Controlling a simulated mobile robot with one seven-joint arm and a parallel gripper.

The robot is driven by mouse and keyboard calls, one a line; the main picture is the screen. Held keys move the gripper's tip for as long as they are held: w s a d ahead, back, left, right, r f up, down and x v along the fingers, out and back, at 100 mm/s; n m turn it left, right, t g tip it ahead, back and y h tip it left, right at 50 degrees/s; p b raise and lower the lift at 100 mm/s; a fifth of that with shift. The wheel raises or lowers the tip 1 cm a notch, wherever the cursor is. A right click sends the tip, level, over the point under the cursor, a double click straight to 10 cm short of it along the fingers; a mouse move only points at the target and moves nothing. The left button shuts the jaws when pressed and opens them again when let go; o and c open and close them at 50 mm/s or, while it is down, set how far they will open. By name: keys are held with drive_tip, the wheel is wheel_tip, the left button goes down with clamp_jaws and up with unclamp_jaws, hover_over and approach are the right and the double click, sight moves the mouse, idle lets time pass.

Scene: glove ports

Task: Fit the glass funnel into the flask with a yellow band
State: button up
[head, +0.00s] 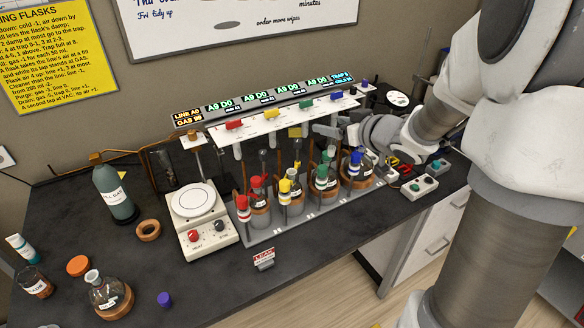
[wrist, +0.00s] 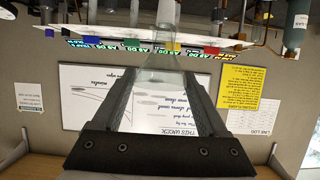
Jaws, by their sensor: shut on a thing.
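My gripper (wrist: 164,74) is shut on the clear glass funnel (wrist: 166,42), which shows between the fingertips in the wrist view. The wrist view does not clearly show this flask.
Flasks with red (head: 260,202), green (head: 324,184) and blue (head: 356,171) marks stand in the same rack (head: 268,238). A white shelf (head: 262,124) with colored taps runs above them.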

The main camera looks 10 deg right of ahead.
drive_tip(key=w+a+f+b, duration=0.2)
drive_tip(key=w+a+f, duration=0.5)
drive_tip(key=f, duration=0.3)
drive_tip(key=shift+w+a+f, duration=0.3)
drive_tip(key=shift+a+f, duration=0.1)
drive_tip(key=shift+a, duration=0.25)
drive_tip(key=shift+f+b, duration=0.6)
drive_tip(key=shift+b, duration=0.05)
drive_tip(key=o, duration=1.2)
drive_tip(key=shift+o, duration=0.2)
